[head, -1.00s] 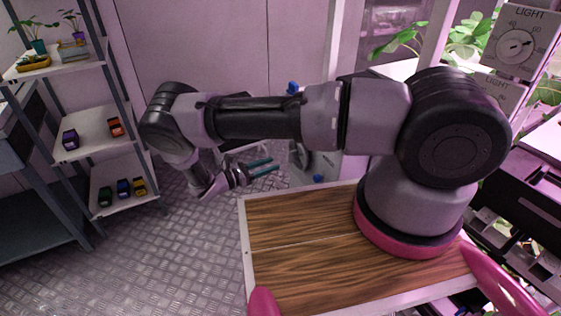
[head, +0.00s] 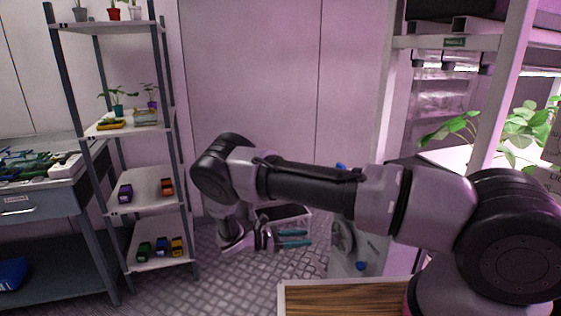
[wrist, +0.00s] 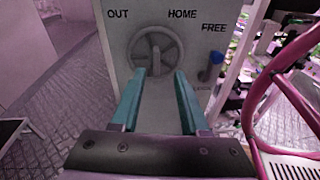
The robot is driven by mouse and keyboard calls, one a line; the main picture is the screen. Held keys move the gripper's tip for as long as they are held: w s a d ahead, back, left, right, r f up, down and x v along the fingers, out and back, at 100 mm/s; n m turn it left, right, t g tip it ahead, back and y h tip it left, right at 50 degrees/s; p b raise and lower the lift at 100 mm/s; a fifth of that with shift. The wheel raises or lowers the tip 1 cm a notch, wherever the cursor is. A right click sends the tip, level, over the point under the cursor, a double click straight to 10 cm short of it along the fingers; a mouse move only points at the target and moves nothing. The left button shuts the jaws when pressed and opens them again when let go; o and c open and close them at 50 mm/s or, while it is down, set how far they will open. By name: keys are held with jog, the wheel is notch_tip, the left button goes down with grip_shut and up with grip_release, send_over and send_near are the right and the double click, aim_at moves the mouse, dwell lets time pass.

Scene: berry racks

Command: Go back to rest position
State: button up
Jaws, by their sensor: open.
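My gripper (head: 296,239) is in the middle of the head view, below the bent arm, with its teal fingers pointing right. In the wrist view my gripper (wrist: 160,80) shows two teal fingers spread apart with nothing between them. Ahead of the fingers stands a grey panel (wrist: 125,60) with a spoked handwheel (wrist: 158,48) and the words OUT, HOME and FREE. The fingers look apart from the wheel, though the exact gap is hard to tell. A blue knob (wrist: 211,68) is on the panel's right side. The wooden top (head: 345,300) of my base is partly in view.
A shelf unit (head: 163,187) with small coloured cars and potted plants stands at left, beside a workbench (head: 40,197) with tools. A plant rack (head: 445,42) stands at right. An open box (head: 284,213) is behind the gripper. Patterned metal floor (head: 218,280) is free at lower middle.

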jog(key=s+d+r+m+g+y, duration=0.1)
jog(key=d+r+m+g+y, duration=0.25)
jog(key=r, duration=0.75)
jog(key=d+r+m+y, duration=0.3)
jog(key=r+m+y, duration=0.25)
jog(key=r, duration=0.65)
jog(key=s+d+r+m+g+y, duration=0.1)
jog(key=d+r+m+y, duration=0.3)
jog(key=r, duration=0.7)
jog(key=s+d+r+m+t+y, duration=0.2)
jog(key=s+d+r+m+t, duration=0.1)
jog(key=s+r, duration=0.6)
jog(key=s+d+r+m+t+y, duration=0.3)
jog(key=s+r+m+t, duration=0.2)
jog(key=s+r+m, duration=0.2)
jog(key=shift+s+d+r+m, duration=0.15)
jog(key=shift+s+r+m, duration=0.25)
jog(key=shift+s+r, duration=0.5)
jog(key=shift+t, duration=0.25)
